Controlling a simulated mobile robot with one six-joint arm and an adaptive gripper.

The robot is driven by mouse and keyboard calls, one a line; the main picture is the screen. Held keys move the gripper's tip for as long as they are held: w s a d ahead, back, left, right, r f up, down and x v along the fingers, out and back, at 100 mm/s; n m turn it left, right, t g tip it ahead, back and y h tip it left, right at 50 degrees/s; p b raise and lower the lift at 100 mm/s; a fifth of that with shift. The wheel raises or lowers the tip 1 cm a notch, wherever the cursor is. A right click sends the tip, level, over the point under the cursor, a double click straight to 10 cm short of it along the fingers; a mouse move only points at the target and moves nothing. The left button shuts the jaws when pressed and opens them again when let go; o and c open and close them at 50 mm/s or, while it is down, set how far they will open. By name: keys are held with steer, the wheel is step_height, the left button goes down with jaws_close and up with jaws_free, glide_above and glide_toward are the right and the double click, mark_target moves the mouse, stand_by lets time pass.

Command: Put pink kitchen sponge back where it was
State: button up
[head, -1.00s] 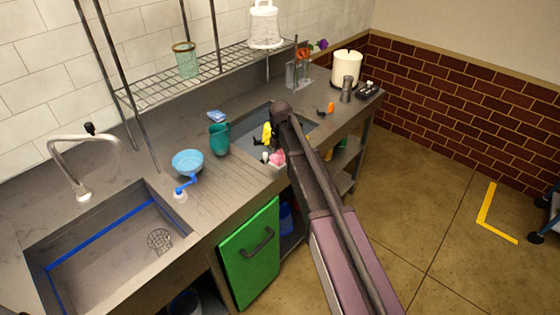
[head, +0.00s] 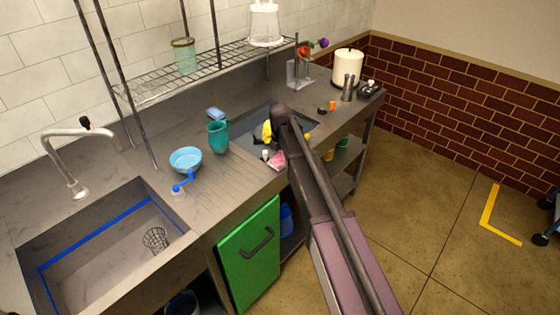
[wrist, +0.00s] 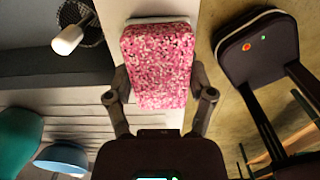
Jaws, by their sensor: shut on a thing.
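The pink speckled sponge (wrist: 157,65) fills the middle of the wrist view, between the two fingers of my gripper (wrist: 160,96), which is shut on it. A pale rim (wrist: 160,19) shows just behind the sponge's far end and right side; I cannot tell whether the sponge touches it. In the head view the sponge (head: 277,160) is a small pink patch at the counter's front edge, by the far basin. My arm hides most of the gripper there.
A white bottle or brush end (wrist: 68,38) and a dark mesh strainer lie left of the sponge. A teal pitcher (head: 218,137) and a blue bowl (head: 186,160) stand on the counter (head: 218,188).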

mark_target(281, 157)
steer(key=shift+f, duration=0.2)
steer(key=o, duration=1)
steer(key=shift+c, duration=0.2)
steer(key=shift+r, duration=0.25)
step_height(281, 157, up, 12)
steer(key=p, duration=1.2)
steer(key=shift+s, duration=0.1)
steer(key=s+d+m, duration=2.2)
steer(key=s+m, duration=0.3)
steer(key=m, duration=0.3)
steer(key=shift+s+d, duration=0.35)
steer(key=shift+s, duration=0.05)
